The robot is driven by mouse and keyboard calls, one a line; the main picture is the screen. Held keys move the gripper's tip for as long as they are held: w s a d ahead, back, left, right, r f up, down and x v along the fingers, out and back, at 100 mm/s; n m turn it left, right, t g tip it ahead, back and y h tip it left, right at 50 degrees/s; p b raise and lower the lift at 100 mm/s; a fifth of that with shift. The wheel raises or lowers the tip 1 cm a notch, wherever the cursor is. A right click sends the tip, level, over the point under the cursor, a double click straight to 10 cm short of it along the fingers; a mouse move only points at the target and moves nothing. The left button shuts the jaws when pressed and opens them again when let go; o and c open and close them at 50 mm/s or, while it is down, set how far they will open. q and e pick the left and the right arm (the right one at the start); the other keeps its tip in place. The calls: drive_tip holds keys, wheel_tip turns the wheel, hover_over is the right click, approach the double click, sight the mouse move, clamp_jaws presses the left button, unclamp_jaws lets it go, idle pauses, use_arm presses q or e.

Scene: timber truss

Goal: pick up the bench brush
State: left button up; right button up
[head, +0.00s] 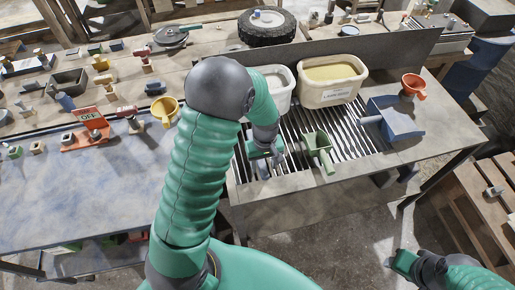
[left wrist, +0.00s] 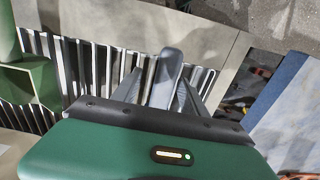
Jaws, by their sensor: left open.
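My left gripper (head: 270,160) is low over the slatted grate of the bench, left of the green scoop. In the left wrist view, its two dark tapered fingers (left wrist: 160,85) are apart. A grey rounded bar (left wrist: 170,65), which looks like the bench brush's handle, stands between them; I cannot tell if they touch it. In the head view the arm and gripper hide most of this spot, and I cannot make out the brush's bristles. My right gripper (head: 402,262) is at the lower right, away from the bench, and its jaws are too unclear to read.
The green scoop (head: 319,150) lies close by on the grate (head: 350,140); it also shows in the left wrist view (left wrist: 28,75). A tub of yellow material (head: 330,92) and a white tub stand behind. A blue box (head: 400,122) and orange funnel (head: 413,85) are at right.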

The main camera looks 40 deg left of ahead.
use_arm(q)
drive_tip(key=shift+s+r, duration=0.1)
drive_tip(key=shift+c, duration=1)
drive_tip(key=shift+a, duration=0.55)
clamp_jaws()
drive_tip(key=shift+d, duration=0.2)
drive_tip(key=shift+d, duration=0.15)
drive_tip(key=shift+r, duration=0.5)
drive_tip(key=shift+a+r, duration=0.2)
drive_tip(key=shift+r, duration=0.95)
drive_tip(key=s+d+r, duration=0.1)
drive_tip(key=s+d, duration=0.8)
drive_tip(key=d, duration=0.4)
drive_tip(key=shift+s+r+b, duration=0.15)
drive_tip(key=shift+r+b, duration=0.1)
drive_tip(key=shift+b, duration=0.15)
